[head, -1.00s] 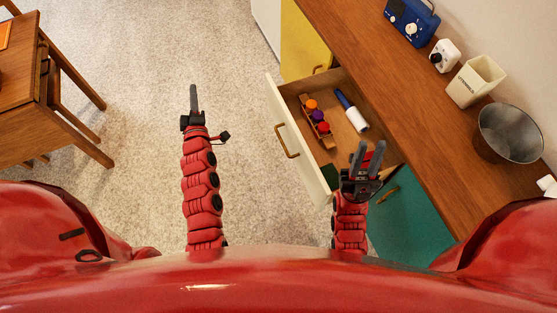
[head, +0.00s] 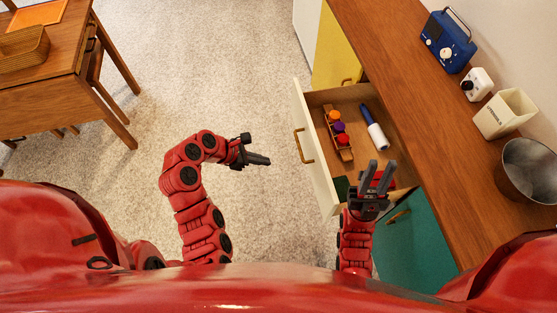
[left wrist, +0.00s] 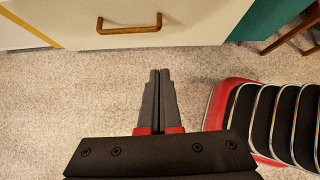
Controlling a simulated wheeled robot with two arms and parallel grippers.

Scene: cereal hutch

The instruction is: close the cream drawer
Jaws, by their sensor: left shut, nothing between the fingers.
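The cream drawer (head: 318,165) stands open, pulled out from under the wooden counter, with a brass handle (head: 303,146) on its front. In the left wrist view the cream front (left wrist: 190,25) and its handle (left wrist: 129,24) show at the top. My left gripper (head: 268,161) is shut and empty, to the left of the drawer front, pointing toward it with a gap of floor between. It also shows in the left wrist view (left wrist: 159,72). My right gripper (head: 378,175) is open, its two fingers spread, over the near end of the drawer.
The drawer holds a wooden rack with coloured balls (head: 338,130) and a blue-and-white bottle (head: 374,127). A blue radio (head: 448,40), white bin (head: 505,113) and metal bowl (head: 530,170) stand on the counter (head: 415,90). A wooden table (head: 60,75) is far left. The floor between is clear.

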